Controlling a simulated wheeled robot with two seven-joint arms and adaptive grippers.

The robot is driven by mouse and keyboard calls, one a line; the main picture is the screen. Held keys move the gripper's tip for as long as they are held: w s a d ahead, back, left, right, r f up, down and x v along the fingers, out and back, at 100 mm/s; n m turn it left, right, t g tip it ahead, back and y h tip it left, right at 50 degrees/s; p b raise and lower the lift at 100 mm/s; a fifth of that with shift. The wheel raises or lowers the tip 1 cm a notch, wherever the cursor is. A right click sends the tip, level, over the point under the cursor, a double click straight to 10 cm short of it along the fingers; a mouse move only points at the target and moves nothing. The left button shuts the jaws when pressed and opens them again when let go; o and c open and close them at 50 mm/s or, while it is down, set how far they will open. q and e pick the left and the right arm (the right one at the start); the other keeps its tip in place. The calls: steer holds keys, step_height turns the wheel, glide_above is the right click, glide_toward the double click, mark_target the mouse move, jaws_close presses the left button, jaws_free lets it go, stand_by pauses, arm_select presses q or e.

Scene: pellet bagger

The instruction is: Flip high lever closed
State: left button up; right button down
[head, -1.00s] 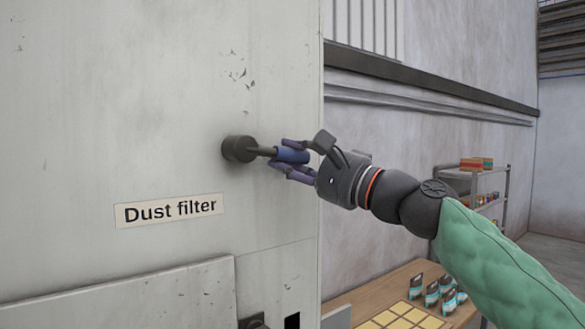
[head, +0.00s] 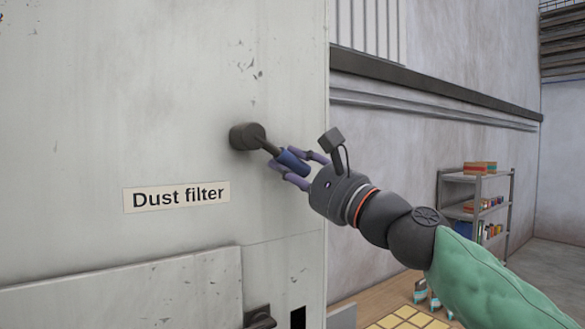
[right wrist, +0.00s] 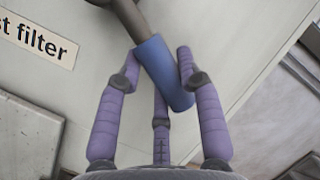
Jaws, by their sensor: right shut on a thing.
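The high lever has a dark round hub (head: 246,137) on the pale cabinet face, above and right of the "Dust filter" label (head: 177,196). Its dark shaft slopes down to the right and ends in a blue handle (head: 292,162). My right gripper (head: 294,169) is shut on the blue handle, with purple fingers around it. In the right wrist view the blue handle (right wrist: 164,73) lies tilted between the fingers, and the label (right wrist: 37,40) shows at upper left. My left gripper is not in view.
The cabinet (head: 120,90) fills the left, with a raised panel (head: 130,290) and a dark lower fitting (head: 260,318) at its bottom. A wooden table with yellow squares (head: 405,318) stands at lower right. A shelf rack (head: 475,207) stands farther back.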

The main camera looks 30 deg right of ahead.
steer(key=c, duration=0.8)
jaws_free()
steer(key=shift+a, duration=0.1)
steer(key=v, duration=1.2)
steer(key=shift+w+f, duration=0.1)
